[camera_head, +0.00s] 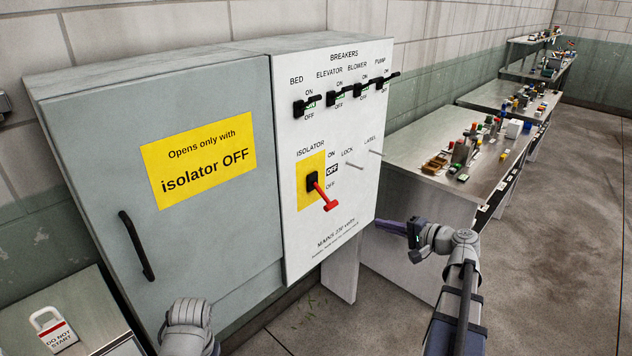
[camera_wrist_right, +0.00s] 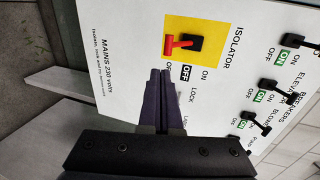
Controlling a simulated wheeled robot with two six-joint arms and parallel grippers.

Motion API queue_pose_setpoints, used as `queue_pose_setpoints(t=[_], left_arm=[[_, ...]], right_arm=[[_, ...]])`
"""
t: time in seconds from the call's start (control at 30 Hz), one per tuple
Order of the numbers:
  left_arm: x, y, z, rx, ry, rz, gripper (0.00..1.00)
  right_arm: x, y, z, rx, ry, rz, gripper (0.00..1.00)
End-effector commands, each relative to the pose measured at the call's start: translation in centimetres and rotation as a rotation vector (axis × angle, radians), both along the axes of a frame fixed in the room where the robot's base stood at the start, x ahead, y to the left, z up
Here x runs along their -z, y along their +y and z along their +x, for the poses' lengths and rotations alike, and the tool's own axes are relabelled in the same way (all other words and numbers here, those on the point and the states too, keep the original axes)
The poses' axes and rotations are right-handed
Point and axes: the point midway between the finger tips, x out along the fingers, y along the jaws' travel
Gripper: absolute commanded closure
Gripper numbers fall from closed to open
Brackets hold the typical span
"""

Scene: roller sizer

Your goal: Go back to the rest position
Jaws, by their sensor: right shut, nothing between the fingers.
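My right gripper (camera_head: 382,226) is at the lower right of the switch panel (camera_head: 350,225), shut and empty. In the right wrist view its closed dark fingers (camera_wrist_right: 160,73) point toward the panel, near the isolator (camera_wrist_right: 185,42); a small gap or contact cannot be judged there. The head view shows the isolator's red handle (camera_head: 325,197) slanting down to the right, with a black OFF sign beside it. Of my left arm, only a grey link (camera_head: 190,325) shows at the bottom; its gripper is out of view.
A grey cabinet door (camera_head: 190,250) has a black handle (camera_head: 136,246). A padlock with a DO NOT START label (camera_head: 53,332) lies at the lower left. Several breaker levers (camera_head: 345,95) and two pegs jut from the panel. Cluttered benches (camera_head: 405,150) stand right; the right floor is clear.

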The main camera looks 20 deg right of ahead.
Motion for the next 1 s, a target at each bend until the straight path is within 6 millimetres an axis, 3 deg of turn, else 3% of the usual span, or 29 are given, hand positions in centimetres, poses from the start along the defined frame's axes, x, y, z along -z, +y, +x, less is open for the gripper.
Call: queue_pose_setpoints(t=[0.13,0.23,0.27,0.47,0.6,0.7,0.8,1.0], left_arm=[[0.0,0.0,0.0,0.000,0.000,0.000,0.50],[-0.3,0.0,0.0,0.000,0.000,0.000,0.50],[-0.4,0.0,0.0,0.000,0.000,0.000,0.50],[-1.4,0.0,0.0,0.000,0.000,0.000,0.50],[-2.0,0.0,0.0,0.000,0.000,0.000,0.50],[-2.5,0.0,0.0,0.000,0.000,0.000,0.50],[-2.9,0.0,0.0,0.000,0.000,0.000,0.50],[-3.8,0.0,0.0,0.000,0.000,0.000,0.50]], right_arm=[[0.1,0.4,0.1,-0.009,0.006,-0.004,1.00],[0.8,3.0,0.7,-0.063,0.039,-0.033,1.00],[1.1,4.3,1.0,-0.091,0.058,-0.049,1.00],[5.0,16.5,1.6,-0.373,0.232,-0.235,1.00],[7.7,24.1,0.0,-0.575,0.347,-0.397,1.00],[9.2,28.6,-1.9,-0.712,0.421,-0.523,1.00],[10.5,32.3,-4.1,-0.841,0.487,-0.659,1.00],[11.8,37.6,-8.8,-1.068,0.590,-0.954,1.00]])
